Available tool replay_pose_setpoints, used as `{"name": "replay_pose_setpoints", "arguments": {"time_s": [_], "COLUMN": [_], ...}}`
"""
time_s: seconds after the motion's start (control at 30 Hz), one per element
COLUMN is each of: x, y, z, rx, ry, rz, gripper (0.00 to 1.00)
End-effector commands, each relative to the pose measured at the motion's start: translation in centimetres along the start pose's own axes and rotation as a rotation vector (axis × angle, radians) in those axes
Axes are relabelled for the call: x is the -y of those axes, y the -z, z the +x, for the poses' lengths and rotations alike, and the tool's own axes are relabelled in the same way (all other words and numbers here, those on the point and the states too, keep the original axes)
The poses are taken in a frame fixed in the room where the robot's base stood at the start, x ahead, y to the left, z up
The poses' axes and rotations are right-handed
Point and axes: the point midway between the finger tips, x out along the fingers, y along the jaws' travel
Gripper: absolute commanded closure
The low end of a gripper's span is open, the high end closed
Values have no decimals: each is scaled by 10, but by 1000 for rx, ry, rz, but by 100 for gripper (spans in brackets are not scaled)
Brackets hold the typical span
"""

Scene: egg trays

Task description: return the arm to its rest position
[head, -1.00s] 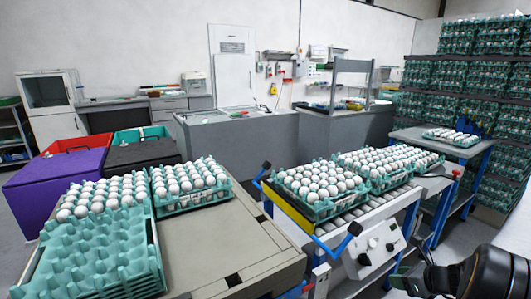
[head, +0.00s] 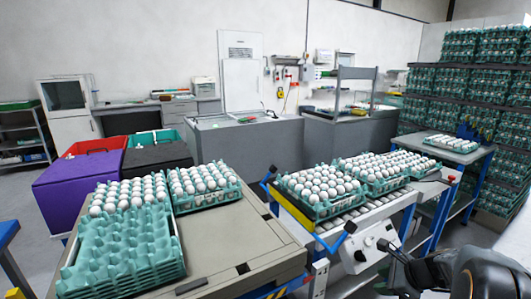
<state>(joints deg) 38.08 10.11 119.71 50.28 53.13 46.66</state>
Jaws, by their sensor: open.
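My arm enters the head view at the lower right corner, dark and rounded. My gripper (head: 391,266) is at its left end, open, with thin dark fingers pointing left beside the conveyor's front corner. It is small and partly lost against the dark background, and I see nothing between the fingers. The gripper is apart from the egg trays.
A conveyor (head: 330,226) with white-egg trays stands left of my gripper. A work table (head: 225,245) holds an empty green tray stack (head: 125,245) and egg trays. A blue-legged table (head: 470,155) and stacked trays (head: 485,115) stand at right.

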Motion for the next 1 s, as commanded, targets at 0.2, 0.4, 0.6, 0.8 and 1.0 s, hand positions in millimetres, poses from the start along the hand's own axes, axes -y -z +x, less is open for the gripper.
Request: {"name": "replay_pose_setpoints", "arguments": {"time_s": [0.2,0.4,0.6,0.8,1.0], "x": [-42,-99,-128,-138,-138], "y": [-99,-178,-206,-213,-213], "z": [-54,-121,-163,-176,-176], "rx": [-90,-189,-259,-289,-289], "ry": [-148,-327,-436,-478,-478], "rz": [-575,-1341,-1853,-2044,-2044], "gripper": [57,57,57,57,57]}}
